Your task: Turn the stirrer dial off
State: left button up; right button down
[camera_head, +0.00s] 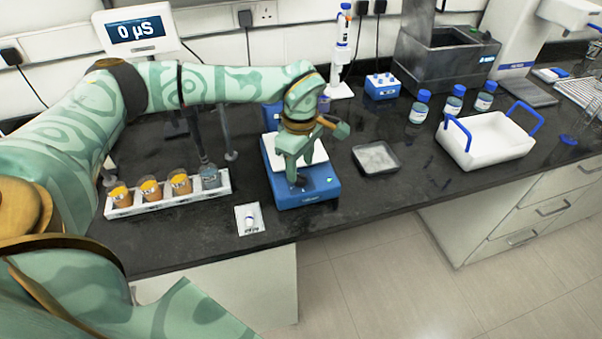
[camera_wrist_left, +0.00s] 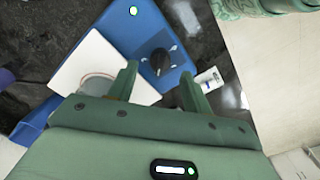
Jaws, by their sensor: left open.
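The stirrer is a blue box (camera_head: 308,200) with a white top plate (camera_head: 318,153), standing near the front of the black bench. In the left wrist view, its black dial (camera_wrist_left: 160,61) sits on the blue front panel (camera_wrist_left: 137,32), with a pointer and marks around it. A green light (camera_wrist_left: 133,11) glows at the panel's end. My left gripper (camera_head: 293,180) points down over the stirrer's front. In the wrist view its fingers (camera_wrist_left: 158,76) are apart, with the dial just beyond the gap between their tips. I cannot tell whether they touch it. The right gripper is out of view.
A white rack (camera_head: 170,198) with orange-filled jars stands to the left. A shallow grey tray (camera_head: 376,158) is close on the right; a white crate (camera_head: 487,140) with blue handles stands farther right.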

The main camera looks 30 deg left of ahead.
aim_at(300, 174)
pick_arm(q)
jog(key=shift+f, duration=1.6)
jog(key=c, duration=1)
